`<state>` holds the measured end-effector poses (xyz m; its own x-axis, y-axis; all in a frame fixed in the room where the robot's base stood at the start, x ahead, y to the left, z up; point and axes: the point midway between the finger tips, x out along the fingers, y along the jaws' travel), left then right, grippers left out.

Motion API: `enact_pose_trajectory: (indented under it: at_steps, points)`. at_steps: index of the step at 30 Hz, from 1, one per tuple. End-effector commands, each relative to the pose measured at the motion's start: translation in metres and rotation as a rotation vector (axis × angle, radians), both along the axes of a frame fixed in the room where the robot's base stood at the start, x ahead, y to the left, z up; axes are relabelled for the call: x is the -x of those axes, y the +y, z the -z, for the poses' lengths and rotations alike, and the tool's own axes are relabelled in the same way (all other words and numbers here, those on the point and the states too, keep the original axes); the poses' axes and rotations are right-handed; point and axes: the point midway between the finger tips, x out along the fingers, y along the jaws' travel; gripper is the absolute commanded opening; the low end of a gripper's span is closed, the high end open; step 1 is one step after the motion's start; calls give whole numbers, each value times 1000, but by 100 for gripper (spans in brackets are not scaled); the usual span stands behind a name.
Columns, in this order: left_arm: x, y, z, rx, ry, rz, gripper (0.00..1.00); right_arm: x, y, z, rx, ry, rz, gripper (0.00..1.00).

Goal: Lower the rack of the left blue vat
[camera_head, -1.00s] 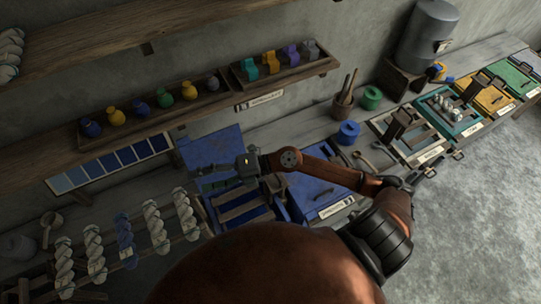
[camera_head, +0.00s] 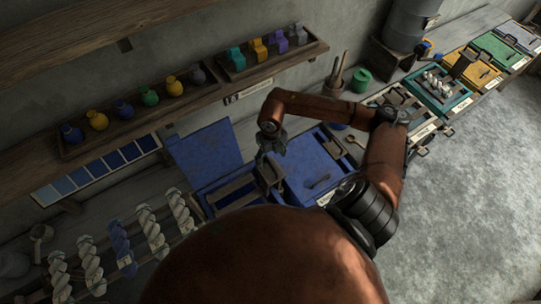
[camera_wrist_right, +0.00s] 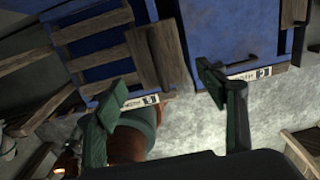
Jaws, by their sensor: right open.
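The left blue vat (camera_head: 228,203) has its blue lid (camera_head: 205,149) standing open at the back. Its wooden slatted rack (camera_head: 236,187) lies across the opening, with an upright wooden handle piece (camera_head: 269,176) at its right end. The wrist view also shows the rack slats (camera_wrist_right: 100,57) and the handle piece (camera_wrist_right: 154,58). My right gripper (camera_head: 271,149) is open and empty, just above the handle piece in the head view. In the wrist view its fingers (camera_wrist_right: 160,92) are spread wide, with the handle piece beyond them. How deep the rack sits is unclear. My left gripper is out of view.
A closed blue vat (camera_head: 318,168) stands close on the right. Yarn skeins (camera_head: 150,231) hang at the lower left. A shelf of dye bottles (camera_head: 145,110) runs along the wall. More vats (camera_head: 440,88) continue to the right. My own body hides the lower middle.

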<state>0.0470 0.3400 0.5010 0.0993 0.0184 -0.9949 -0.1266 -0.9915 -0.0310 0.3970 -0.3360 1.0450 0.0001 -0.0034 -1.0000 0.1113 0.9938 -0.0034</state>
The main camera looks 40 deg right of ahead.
Motion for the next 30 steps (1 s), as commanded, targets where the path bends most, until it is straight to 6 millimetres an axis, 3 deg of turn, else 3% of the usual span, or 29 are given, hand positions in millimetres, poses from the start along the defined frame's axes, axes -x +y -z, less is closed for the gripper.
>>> enact_pose_trajectory:
  at_steps: [1,13,30]
  points:
    - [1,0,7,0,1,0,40,1,1,11,-1,2,0,65]
    - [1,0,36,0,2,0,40,1,1,65,-4,2,0,65]
    - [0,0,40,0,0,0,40,0,1,65,-3,0,0,65]
